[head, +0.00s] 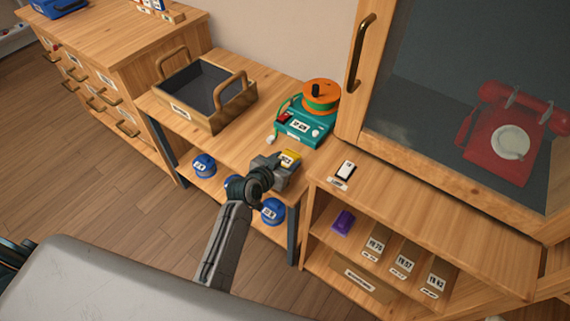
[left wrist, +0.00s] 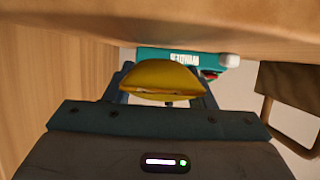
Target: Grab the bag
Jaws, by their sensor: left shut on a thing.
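The bag (head: 290,159) is a small yellow pouch with a pale label, in the middle of the head view, over the front edge of the middle wooden table. In the left wrist view the yellow bag (left wrist: 160,82) is a rounded lump between the fingers. My left gripper (head: 283,165) is shut on it; the fingers are partly hidden behind the wrist in the head view. I cannot tell whether the bag touches the tabletop. My right gripper is not in view.
A teal winder (head: 303,129) with an orange spool stands just behind the bag. An open wooden tray (head: 215,120) with handles sits to its left. Blue items (head: 204,166) lie on the lower shelf. A cabinet with a red phone (head: 500,140) stands at right.

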